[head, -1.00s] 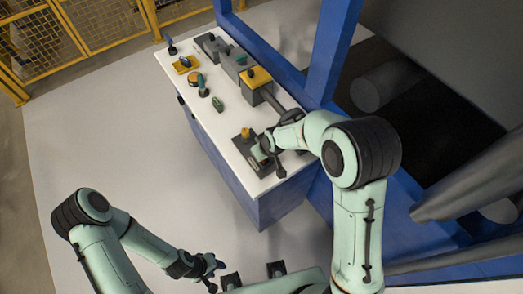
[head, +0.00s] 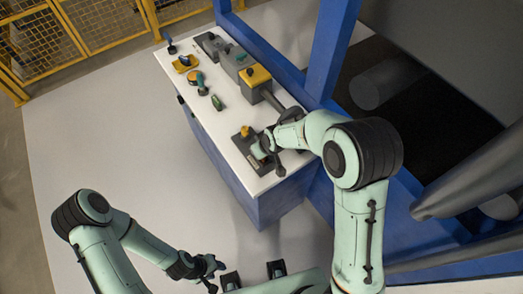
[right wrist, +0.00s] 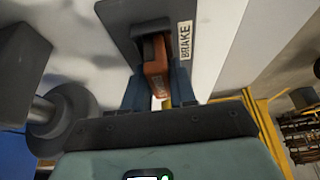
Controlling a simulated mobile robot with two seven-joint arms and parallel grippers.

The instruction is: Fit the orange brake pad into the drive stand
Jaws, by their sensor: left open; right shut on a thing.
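The orange brake pad (right wrist: 158,78) sits between the fingers of my right gripper (right wrist: 157,90) in the right wrist view, and the gripper is shut on it. The pad's far end reaches a dark opening in the drive stand (right wrist: 128,18), a dark grey plate with a "BRAKE" label. I cannot tell how deep the pad sits. My left gripper (head: 214,268) is open and empty, low in front of the bench.
A blue frame post (head: 330,50) stands behind the bench. Floor on the left is clear.

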